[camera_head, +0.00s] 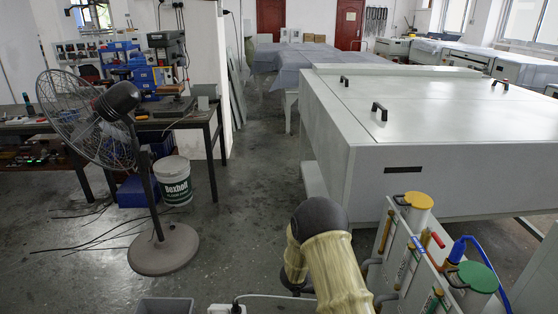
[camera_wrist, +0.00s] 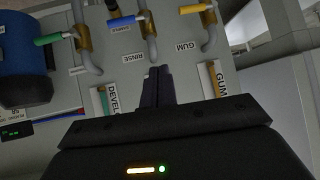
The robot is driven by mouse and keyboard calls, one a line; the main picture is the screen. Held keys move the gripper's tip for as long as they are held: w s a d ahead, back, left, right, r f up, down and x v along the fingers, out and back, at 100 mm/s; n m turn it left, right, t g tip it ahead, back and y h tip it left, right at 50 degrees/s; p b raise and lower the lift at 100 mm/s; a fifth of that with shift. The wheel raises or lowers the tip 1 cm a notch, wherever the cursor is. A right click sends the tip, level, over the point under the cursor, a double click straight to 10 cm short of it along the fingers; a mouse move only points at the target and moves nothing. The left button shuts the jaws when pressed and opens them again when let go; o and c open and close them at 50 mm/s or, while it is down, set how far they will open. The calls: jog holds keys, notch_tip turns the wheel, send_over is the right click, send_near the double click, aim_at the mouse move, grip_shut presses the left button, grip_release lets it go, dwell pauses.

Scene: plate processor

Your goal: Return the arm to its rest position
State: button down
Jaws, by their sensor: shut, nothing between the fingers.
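My gripper (camera_wrist: 158,75) shows in the wrist view with its two dark fingers together and nothing between them. The fingers point at a pale panel (camera_wrist: 185,72) labelled RINSE, GUM and DEVEL. They appear in front of the panel; I cannot tell the exact gap. Grey pipes with a green handle (camera_wrist: 52,38), a blue handle (camera_wrist: 127,17) and a yellow handle (camera_wrist: 196,8) show beyond the fingers. In the head view my beige-sleeved arm is bent at the bottom centre, and its gripper is not visible there.
A large white machine (camera_head: 440,165) stands at the right. Close to my arm are a yellow-topped container (camera_head: 418,201), a green-topped container (camera_head: 477,277) and a blue hose (camera_head: 489,254). A fan (camera_head: 163,249) and a white bucket (camera_head: 174,182) stand at the left. The middle floor is open.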

jog(key=a+r+n+t+y, duration=0.2)
jog(key=a+r+n+y, duration=0.15)
jog(key=r, duration=0.35)
jog(key=a+r+n+t+y, duration=0.2)
jog(key=r+n+y, duration=0.2)
jog(key=r, duration=0.3)
jog(key=s+r+n+g+y, duration=0.1)
jog(key=s+r+n+g, duration=0.2)
jog(key=s, duration=0.9)
jog(key=s+r+n+g+y, duration=0.1)
jog(key=s+r+n, duration=0.3)
jog(key=s, duration=0.7)
notch_tip(320, 180, up, 15)
jog(key=n+p, duration=0.1)
jog(key=p, duration=1.4)
jog(key=shift+w+d+f+p, duration=0.2)
jog(key=shift+w+d+p, duration=0.1)
jog(key=shift+p, duration=0.1)
jog(key=shift+a+f, duration=0.1)
